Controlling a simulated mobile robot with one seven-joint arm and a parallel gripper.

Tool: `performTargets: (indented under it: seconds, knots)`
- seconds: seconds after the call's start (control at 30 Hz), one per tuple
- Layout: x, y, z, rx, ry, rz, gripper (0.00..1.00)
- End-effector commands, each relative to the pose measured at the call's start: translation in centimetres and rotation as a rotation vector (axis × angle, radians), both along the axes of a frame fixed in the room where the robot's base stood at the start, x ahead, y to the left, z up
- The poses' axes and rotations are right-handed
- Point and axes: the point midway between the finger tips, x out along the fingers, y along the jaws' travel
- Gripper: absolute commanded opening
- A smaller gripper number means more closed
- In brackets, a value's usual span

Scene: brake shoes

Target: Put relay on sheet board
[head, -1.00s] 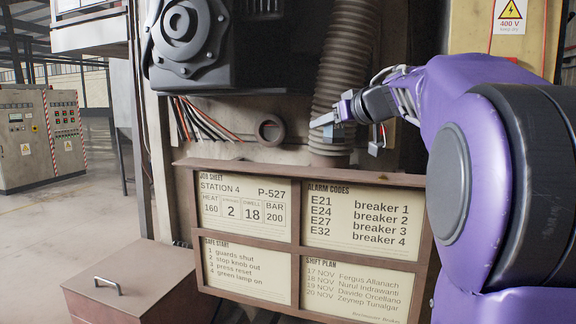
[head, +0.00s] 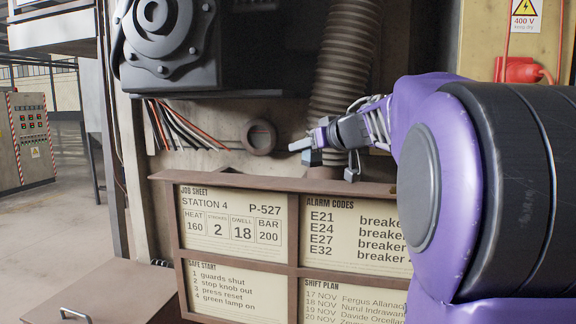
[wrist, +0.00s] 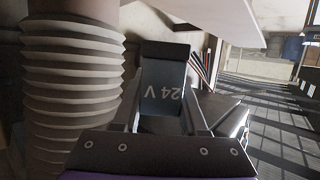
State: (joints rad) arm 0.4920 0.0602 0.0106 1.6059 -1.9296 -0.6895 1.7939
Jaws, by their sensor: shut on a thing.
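The relay, a blue-grey block marked "24 V" (wrist: 163,100), is between the two fingers of my gripper (wrist: 165,118) in the wrist view, its dark end pointing away. In the head view my gripper (head: 306,146) is shut on the relay (head: 311,158), which looks small and partly hidden there. The sheet board (head: 293,228) is a brown frame with several printed sheets and a ledge along its top. The gripper and relay show just above that ledge, near the middle; the gap to it is hard to judge.
A ribbed duct (head: 343,60) rises behind my gripper and stands close on the left in the wrist view (wrist: 70,90). A round ring (head: 260,137) and loose cables (head: 175,125) are on the wall to the left. A brown lidded box (head: 100,293) stands lower left.

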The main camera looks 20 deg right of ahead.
Motion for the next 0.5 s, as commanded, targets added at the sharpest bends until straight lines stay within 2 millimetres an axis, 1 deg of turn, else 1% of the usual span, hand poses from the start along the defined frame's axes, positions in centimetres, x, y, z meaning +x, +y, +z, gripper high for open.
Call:
performTargets:
  seconds: [0.07,0.2,0.3,0.5]
  knots:
    - [0.0,0.0,-0.7,0.0,0.001,-0.001,0.0]
    - [0.0,0.0,-2.8,0.001,0.002,-0.001,0.0]
    - [0.0,0.0,-3.8,0.001,0.0,-0.001,0.0]
    - [0.0,0.0,-4.0,-0.002,0.0,0.0,0.0]
